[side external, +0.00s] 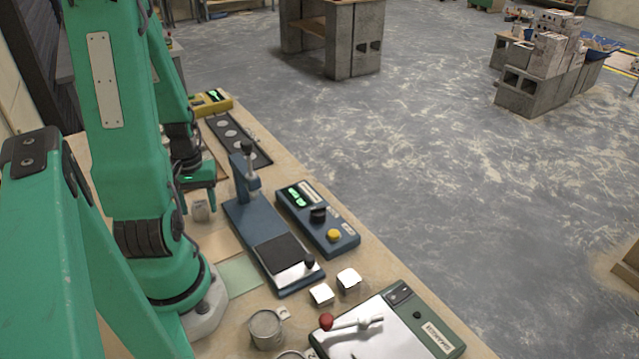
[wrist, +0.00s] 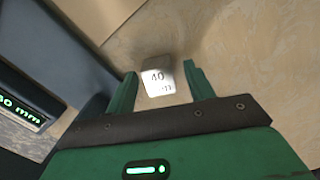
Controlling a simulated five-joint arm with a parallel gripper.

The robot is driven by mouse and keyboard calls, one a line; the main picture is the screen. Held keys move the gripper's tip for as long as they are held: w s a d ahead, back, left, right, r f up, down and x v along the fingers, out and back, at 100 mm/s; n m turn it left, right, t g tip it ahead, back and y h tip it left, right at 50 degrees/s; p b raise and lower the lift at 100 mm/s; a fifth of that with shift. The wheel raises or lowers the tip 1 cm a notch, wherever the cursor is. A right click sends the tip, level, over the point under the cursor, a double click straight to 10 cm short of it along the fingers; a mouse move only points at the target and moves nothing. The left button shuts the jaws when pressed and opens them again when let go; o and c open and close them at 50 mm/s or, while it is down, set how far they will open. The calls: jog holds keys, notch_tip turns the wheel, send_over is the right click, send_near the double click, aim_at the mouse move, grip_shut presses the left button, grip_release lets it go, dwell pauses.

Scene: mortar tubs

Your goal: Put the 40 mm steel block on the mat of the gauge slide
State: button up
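The steel block (wrist: 157,78), marked 40, sits on the bench top. In the side view the block (side external: 201,211) is just below my gripper (side external: 200,192). In the wrist view my gripper (wrist: 160,88) is open, one finger on each side of the block, with a visible gap on both sides. The gauge slide (side external: 243,213) is a blue device with an upright post at its far end. Its dark mat (side external: 278,253) is bare and lies nearer the camera than the block, to the right.
A blue readout box (side external: 318,222) with green digits stands right of the slide. Two bright blocks (side external: 348,280) and a metal cup (side external: 265,328) are in front. A green plate with a red-knobbed lever (side external: 352,322) is nearest. A black strip with discs (side external: 236,138) lies behind.

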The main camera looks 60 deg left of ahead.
jog(key=shift+r, duration=0.2)
notch_tip(320, 180, up, 12)
jog(key=shift+w+a, duration=0.2)
jog(key=shift+a, duration=0.2)
dwell(0.6)
jog(key=shift+o, duration=0.5)
jog(key=shift+f, duration=0.1)
jog(key=shift+o, duration=1)
jog(key=n+g+h, duration=0.1)
jog(key=n+h, duration=0.2)
jog(key=n, duration=0.1)
send_near(199, 202)
jog(key=shift+d+f, duration=0.6)
jog(key=shift+d, duration=0.05)
jog(key=shift+x, duration=3.85)
